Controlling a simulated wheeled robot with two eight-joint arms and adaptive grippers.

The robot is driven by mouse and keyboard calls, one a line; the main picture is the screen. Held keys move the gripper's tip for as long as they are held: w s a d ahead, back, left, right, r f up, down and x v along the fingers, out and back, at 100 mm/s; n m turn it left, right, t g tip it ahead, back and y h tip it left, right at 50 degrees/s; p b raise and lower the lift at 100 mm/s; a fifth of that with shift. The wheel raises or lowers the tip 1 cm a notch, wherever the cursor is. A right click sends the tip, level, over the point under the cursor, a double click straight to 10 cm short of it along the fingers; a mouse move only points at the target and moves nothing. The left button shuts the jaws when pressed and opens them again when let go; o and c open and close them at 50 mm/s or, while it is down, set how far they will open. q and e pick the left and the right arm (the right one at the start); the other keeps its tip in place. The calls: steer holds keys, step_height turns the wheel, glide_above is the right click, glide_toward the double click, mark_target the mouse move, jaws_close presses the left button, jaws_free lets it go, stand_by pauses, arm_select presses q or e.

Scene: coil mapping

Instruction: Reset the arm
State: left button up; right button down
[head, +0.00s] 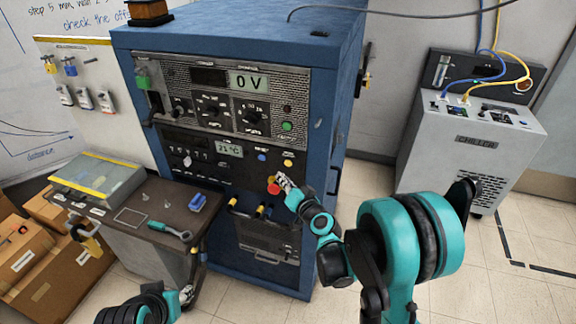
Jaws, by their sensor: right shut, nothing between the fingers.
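My right arm reaches in from the lower right. Its gripper (284,182) is shut and small in the head view, close in front of the blue cabinet's lower panel. It overlaps a red round knob or button (273,188) there; I cannot tell whether they touch. My left arm shows only at the bottom edge. Its small grey end (187,294) is beside the side table's leg, and its finger state is unclear. The blue cabinet (335,110) has an upper panel display (248,84) reading 0 V and a lower display (229,150) reading about 21 °C.
A side table (170,228) left of the cabinet holds a teal-handled wrench (170,231) and a blue item (198,202). Cardboard boxes (40,262) stand at far left. A grey chiller (470,150) stands at right. Tiled floor (500,290) is clear at lower right.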

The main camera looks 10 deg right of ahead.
steer(key=shift+s+a, duration=0.35)
steer(key=shift+s, duration=0.2)
steer(key=s+a+r+n+g, duration=0.2)
steer(key=s+r+n+g, duration=0.15)
steer(key=s, duration=0.75)
steer(key=s+d+f+g+h, duration=0.2)
steer(key=s+d, duration=0.2)
steer(key=s, duration=0.5)
steer(key=s+d+f+g+h+b, duration=0.1)
steer(key=s+d+f+g+h, duration=0.1)
steer(key=s, duration=0.8)
steer(key=shift+s+d+f+n+g, duration=0.25)
steer(key=shift+d+f+n+g, duration=0.2)
steer(key=shift+d+g, duration=0.35)
steer(key=shift+w, duration=0.1)
